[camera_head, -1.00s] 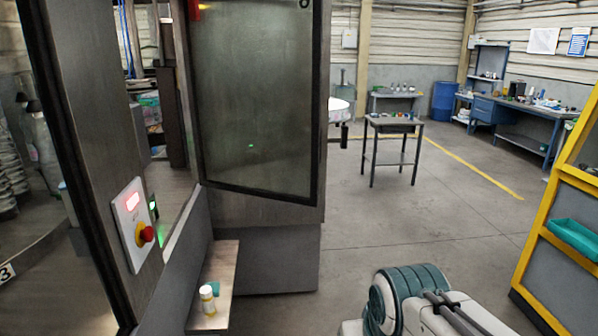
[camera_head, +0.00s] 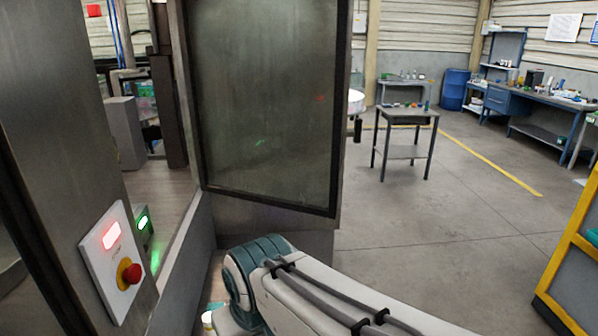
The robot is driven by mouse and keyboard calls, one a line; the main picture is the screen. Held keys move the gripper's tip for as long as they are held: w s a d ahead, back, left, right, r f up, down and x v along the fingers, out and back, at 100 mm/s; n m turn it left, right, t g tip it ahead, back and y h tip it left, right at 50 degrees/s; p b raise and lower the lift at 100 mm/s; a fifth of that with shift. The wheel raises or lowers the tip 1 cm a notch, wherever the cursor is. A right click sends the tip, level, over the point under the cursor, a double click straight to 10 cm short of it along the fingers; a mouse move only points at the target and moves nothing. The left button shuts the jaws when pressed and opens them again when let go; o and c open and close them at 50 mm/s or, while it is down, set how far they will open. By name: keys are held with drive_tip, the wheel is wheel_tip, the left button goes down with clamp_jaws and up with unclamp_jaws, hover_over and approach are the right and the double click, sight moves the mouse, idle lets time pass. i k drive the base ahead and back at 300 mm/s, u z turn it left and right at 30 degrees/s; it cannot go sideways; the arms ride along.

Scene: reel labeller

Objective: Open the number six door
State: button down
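A framed glass door (camera_head: 265,95) with a dark border hangs on the machine at the centre of the head view. It stands at an angle to the machine front, and the opening to its left shows the machine's inside. No number can be read on it now. My arm (camera_head: 320,290) reaches in from the bottom, in front of the cabinet below the door. My gripper is not visible, so its state and what it touches are hidden.
A control panel (camera_head: 112,262) with a red button (camera_head: 129,273) is on the left post. A small table (camera_head: 405,118) stands right of the machine. A yellow-framed rack (camera_head: 570,255) is at the right edge. The floor between is clear.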

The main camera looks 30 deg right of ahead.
sight(343, 6)
drive_tip(key=z, duration=0.3)
drive_tip(key=i, duration=0.8)
drive_tip(key=z, duration=0.95)
drive_tip(key=i, duration=0.35)
drive_tip(key=z, duration=0.3)
